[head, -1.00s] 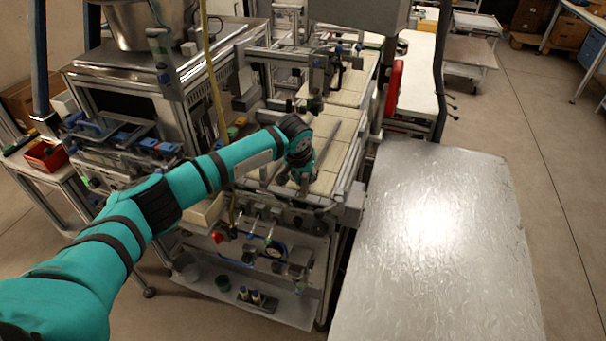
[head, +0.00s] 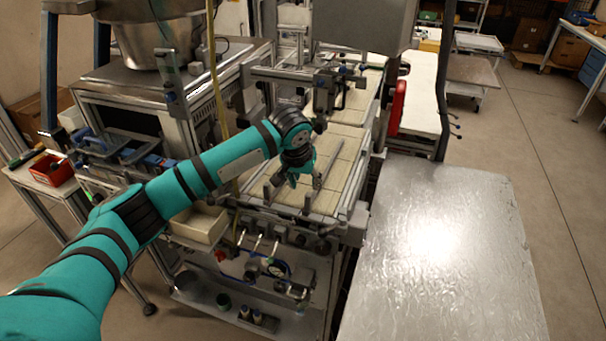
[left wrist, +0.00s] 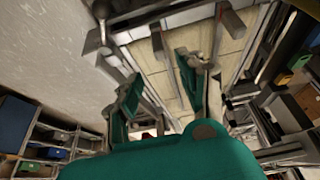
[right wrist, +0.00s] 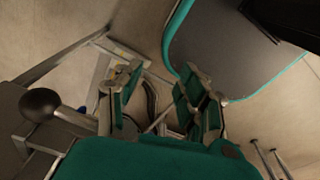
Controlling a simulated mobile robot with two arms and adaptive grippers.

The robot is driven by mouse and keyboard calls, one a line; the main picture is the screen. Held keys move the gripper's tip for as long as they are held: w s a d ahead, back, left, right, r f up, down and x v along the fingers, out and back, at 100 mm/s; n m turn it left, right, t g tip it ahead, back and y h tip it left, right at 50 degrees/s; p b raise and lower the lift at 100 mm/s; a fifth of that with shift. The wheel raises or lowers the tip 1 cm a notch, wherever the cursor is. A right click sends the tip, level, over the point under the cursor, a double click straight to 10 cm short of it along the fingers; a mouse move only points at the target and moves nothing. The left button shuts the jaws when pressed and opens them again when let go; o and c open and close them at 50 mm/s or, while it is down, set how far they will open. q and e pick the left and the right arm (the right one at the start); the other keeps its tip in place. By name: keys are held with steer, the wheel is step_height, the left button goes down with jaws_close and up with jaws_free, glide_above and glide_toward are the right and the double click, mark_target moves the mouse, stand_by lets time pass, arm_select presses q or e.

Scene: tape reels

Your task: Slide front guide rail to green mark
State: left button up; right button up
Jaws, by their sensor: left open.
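The light tiled conveyor bed (head: 345,170) of the machine carries thin grey metal bars. One slim bar (head: 331,163) lies just right of my left gripper, and a shorter bar (head: 278,178) is to its left. I cannot tell which is the front guide rail, and I make out no green mark. My left gripper (head: 303,184) is above the near part of the bed, pointing down. In the left wrist view its fingers (left wrist: 160,92) are apart, with a grey bar (left wrist: 162,55) beyond the gap; no contact shows. My right gripper (right wrist: 162,100) is open and empty, seen only in the right wrist view.
A grey metal-topped table (head: 435,260) stands clear at the right. A frame with clamps (head: 325,85) spans the bed behind my left gripper. A yellow hose (head: 216,100) hangs at the left, and a red part (head: 397,108) sits at the bed's right side.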

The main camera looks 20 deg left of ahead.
arm_select(q)
steer(key=shift+v, duration=1.6)
